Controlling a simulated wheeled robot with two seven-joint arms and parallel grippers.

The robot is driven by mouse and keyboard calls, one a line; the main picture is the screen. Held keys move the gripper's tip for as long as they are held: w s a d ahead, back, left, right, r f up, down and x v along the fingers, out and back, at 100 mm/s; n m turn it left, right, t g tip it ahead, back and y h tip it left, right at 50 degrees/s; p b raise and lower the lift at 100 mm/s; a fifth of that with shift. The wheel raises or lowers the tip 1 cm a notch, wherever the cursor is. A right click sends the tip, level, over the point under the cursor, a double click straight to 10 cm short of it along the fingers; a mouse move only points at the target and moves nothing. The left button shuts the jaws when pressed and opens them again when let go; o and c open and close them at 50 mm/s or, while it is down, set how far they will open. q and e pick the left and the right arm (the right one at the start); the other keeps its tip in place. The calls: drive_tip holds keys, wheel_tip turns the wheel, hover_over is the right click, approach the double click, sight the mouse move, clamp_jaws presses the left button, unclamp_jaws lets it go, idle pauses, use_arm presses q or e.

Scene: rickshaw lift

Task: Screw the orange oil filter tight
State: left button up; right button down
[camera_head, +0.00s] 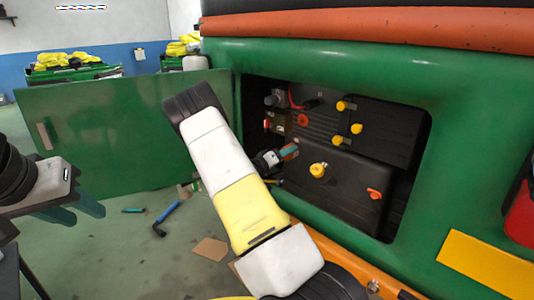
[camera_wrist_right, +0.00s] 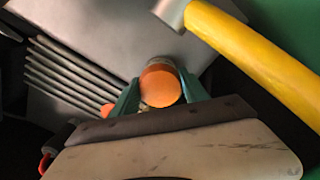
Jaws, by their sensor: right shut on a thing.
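The orange oil filter (camera_wrist_right: 160,84) shows its round end in the right wrist view, between the two teal fingers of my right gripper (camera_wrist_right: 159,90). The fingers are shut on its sides. In the head view my right gripper (camera_head: 289,151) reaches into the open engine bay at its left side, and the filter is mostly hidden there. Whether the filter is seated fully cannot be told. My left gripper (camera_head: 76,209) is at the left, away from the bay, with its teal fingers apart and nothing between them.
The green vehicle body (camera_head: 454,120) frames the bay, and its green door (camera_head: 110,135) stands open at the left. Yellow caps (camera_head: 318,170) and an orange cap (camera_head: 374,193) sit on the dark engine parts. A blue-handled tool (camera_head: 174,213) and cardboard (camera_head: 211,249) lie on the floor.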

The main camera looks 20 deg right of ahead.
drive_tip(key=shift+d, duration=0.15)
drive_tip(key=m, duration=0.3)
drive_tip(key=shift+r+m, duration=0.1)
drive_tip(key=shift+m, duration=0.2)
drive_tip(key=shift+c, duration=2.4)
unclamp_jaws()
drive_tip(key=shift+d, duration=0.1)
drive_tip(key=shift+c, duration=0.8)
drive_tip(key=v, duration=0.8)
